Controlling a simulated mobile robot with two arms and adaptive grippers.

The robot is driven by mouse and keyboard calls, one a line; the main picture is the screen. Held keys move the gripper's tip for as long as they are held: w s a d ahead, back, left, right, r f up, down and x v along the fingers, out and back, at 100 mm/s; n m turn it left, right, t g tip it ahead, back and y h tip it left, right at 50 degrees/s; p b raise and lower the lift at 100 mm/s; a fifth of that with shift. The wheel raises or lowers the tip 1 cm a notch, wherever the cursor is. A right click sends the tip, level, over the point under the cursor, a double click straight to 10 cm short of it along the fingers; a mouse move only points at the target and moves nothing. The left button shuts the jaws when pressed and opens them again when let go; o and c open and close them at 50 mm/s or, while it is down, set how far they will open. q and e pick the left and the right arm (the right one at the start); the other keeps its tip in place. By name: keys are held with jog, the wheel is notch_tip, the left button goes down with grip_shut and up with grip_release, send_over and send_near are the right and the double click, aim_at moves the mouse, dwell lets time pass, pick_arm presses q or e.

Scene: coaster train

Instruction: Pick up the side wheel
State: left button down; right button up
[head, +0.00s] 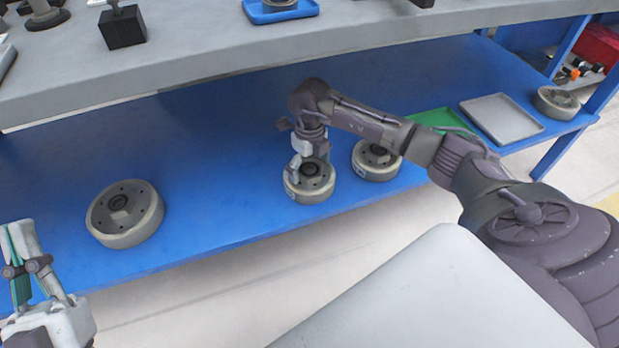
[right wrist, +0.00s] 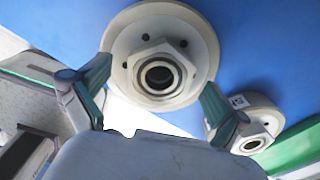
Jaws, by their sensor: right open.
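Several round grey side wheels with dark centre hubs lie on the blue lower shelf. In the head view my right gripper (head: 306,166) points down at the middle wheel (head: 312,188), partly hiding it. In the right wrist view my right gripper (right wrist: 157,97) is open, its two green-padded fingers apart on either side of this wheel's hexagonal hub (right wrist: 160,75). I cannot tell whether they touch it. Another wheel (head: 376,161) lies just right of it, also in the right wrist view (right wrist: 251,125). My left gripper (head: 24,238) is at the lower left, away from the wheels; its opening is unclear.
Another wheel (head: 125,214) lies at the left of the blue shelf (head: 215,140), and one (head: 556,102) at its far right. A green tray (head: 438,118) and a grey tray (head: 502,117) lie right of centre. The grey upper worktop (head: 200,48) overhangs the shelf's back.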

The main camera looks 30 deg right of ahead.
jog(key=c, duration=1.7)
jog(key=shift+w+r, duration=0.15)
grip_shut()
jog(key=shift+r, duration=0.15)
